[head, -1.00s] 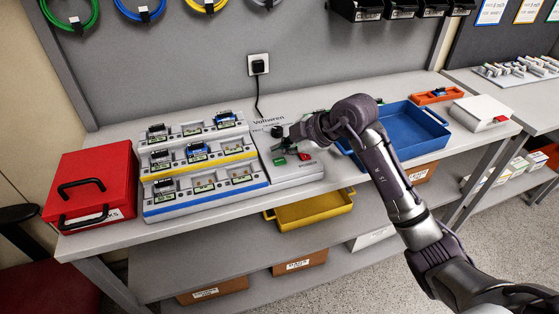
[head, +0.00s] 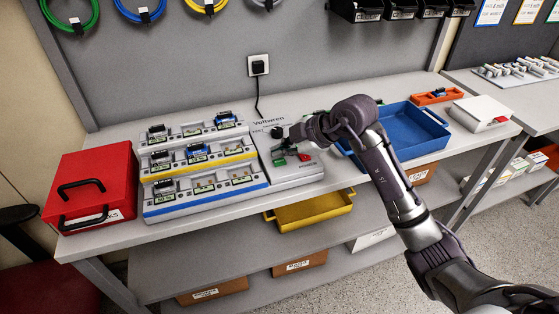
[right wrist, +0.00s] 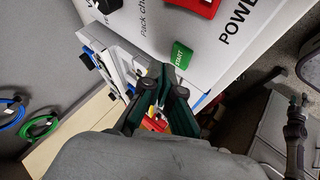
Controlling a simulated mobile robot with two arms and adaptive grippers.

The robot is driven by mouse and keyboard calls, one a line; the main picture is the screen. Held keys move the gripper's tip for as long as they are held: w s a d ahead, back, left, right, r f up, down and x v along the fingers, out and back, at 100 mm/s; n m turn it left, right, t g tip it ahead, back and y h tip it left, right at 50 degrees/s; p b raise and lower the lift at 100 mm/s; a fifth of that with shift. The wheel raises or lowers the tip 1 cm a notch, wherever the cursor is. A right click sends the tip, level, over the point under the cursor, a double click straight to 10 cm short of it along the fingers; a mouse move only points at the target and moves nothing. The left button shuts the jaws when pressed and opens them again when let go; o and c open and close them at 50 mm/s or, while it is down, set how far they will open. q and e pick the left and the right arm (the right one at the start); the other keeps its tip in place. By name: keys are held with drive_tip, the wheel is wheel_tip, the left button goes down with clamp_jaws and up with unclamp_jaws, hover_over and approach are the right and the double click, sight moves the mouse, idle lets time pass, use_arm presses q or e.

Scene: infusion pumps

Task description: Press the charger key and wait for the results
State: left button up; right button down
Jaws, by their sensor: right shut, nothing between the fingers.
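My right gripper (head: 284,144) is over the charger, shut and empty. In the right wrist view its fingertips (right wrist: 168,82) are just below the START key, close to its lower edge; I cannot tell whether they touch. My left gripper is not in view.
A rack of battery packs (head: 200,198) stands left of the charger, and a red case (head: 90,185) at the far left. A blue tray (head: 405,150) lies to the right. A black plug (head: 258,66) is in the wall socket. A yellow bin (head: 315,213) sits below.

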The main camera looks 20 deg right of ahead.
sight(281, 163)
drive_tip(key=shift+f, duration=0.15)
drive_tip(key=shift+f, duration=0.3)
drive_tip(key=shift+f, duration=0.4)
idle(0.7)
drive_tip(key=shift+r+p, duration=0.85)
drive_tip(key=shift+p, duration=0.05)
wheel_tip(281, 163, up, 5)
drive_tip(key=p, duration=0.5)
drive_tip(key=shift+a, duration=0.1)
idle(0.5)
